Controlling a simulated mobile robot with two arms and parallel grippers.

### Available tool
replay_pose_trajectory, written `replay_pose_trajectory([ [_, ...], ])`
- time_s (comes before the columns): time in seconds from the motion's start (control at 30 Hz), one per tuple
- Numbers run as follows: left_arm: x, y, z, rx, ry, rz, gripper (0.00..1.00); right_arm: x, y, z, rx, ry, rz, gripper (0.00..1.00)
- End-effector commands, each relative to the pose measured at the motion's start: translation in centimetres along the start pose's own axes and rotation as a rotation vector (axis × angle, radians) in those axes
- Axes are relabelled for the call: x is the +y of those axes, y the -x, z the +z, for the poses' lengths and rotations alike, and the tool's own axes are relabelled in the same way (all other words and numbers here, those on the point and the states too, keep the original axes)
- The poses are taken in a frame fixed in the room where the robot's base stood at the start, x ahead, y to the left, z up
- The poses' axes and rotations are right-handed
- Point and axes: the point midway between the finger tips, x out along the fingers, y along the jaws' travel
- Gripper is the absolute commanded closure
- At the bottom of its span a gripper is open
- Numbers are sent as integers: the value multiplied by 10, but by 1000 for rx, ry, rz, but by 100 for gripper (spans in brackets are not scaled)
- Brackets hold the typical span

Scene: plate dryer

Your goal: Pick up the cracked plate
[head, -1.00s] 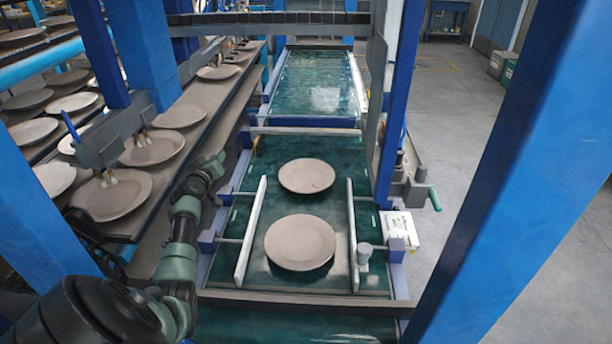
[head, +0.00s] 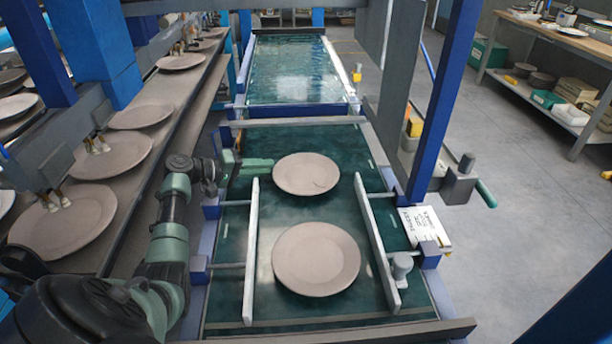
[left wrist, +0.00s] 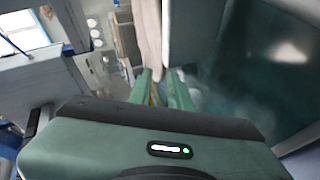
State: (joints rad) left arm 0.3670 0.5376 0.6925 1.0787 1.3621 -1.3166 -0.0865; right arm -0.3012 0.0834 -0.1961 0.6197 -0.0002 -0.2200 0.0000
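The nearer plate (head: 316,259) shows no visible crack. My left gripper (head: 262,162) is just left of the farther plate, pointing toward it and apart from it. In the left wrist view its two green fingers (left wrist: 164,88) stand apart with a gap between them. A pale beige plate edge (left wrist: 148,35) shows beyond the fingertips. My right gripper is not in view.
Guide rails (head: 251,250) flank the plates, and a blue post (head: 446,100) stands at the right. A rack shelf with several plates (head: 112,156) runs along the left. A wet green belt section (head: 291,70) lies beyond. A workbench (head: 560,40) stands at far right.

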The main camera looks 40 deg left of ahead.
Motion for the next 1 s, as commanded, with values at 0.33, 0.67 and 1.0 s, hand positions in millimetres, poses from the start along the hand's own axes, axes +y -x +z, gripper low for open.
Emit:
replay_pose_trajectory([
  [0.33, -1, -37, -1, 1, -1, -1, 81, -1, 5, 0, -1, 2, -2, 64],
  [0.67, -2, -37, -1, 2, -1, -2, 100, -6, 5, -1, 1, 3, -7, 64],
  [1.0, -2, -36, -1, 2, -1, -2, 100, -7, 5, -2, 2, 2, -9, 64],
])
